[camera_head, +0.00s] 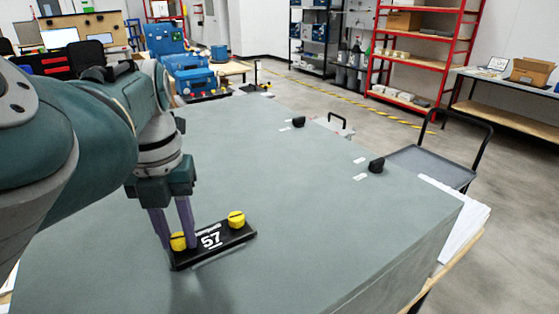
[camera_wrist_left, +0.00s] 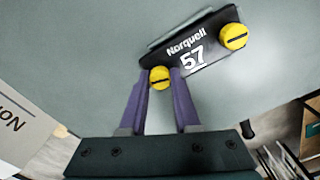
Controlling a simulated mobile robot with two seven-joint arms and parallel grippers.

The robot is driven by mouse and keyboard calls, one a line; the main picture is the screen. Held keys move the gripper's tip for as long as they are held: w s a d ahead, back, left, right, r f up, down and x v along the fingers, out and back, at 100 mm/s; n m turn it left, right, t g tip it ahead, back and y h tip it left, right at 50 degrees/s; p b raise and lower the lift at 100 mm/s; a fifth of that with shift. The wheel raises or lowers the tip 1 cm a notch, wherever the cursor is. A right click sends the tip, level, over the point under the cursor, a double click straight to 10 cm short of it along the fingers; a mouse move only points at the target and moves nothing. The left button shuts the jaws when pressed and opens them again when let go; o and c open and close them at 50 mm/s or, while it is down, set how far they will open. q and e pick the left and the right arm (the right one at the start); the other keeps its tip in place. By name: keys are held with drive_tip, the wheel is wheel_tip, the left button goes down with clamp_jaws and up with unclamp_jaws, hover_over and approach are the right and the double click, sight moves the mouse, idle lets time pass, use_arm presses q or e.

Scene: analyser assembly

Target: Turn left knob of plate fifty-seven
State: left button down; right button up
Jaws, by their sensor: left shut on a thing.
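The black plate (camera_head: 213,246) marked "57" lies on a large grey-green surface, and it also shows in the left wrist view (camera_wrist_left: 188,48) with the word "Norquell". It carries two yellow knobs. The left knob (camera_head: 178,242) is between the purple fingers of my left gripper (camera_head: 181,241); in the left wrist view this knob (camera_wrist_left: 160,77) sits at the fingertips with its dark slot roughly level. The right knob (camera_head: 236,219) is free and also shows in the left wrist view (camera_wrist_left: 233,36). My left gripper (camera_wrist_left: 160,85) is shut on the left knob. My right gripper is not in view.
The grey-green surface (camera_head: 330,215) is mostly clear around the plate. Two black knobs (camera_head: 376,165) (camera_head: 298,122) stand farther right and back. A grey cart (camera_head: 430,165), a red shelf (camera_head: 420,60) and a blue machine (camera_head: 190,70) stand beyond.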

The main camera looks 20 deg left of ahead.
sight(178, 238)
use_arm(q)
drive_tip(key=c, duration=0.6)
unclamp_jaws()
wheel_tip(178, 238, up, 10)
drive_tip(key=b, duration=0.1)
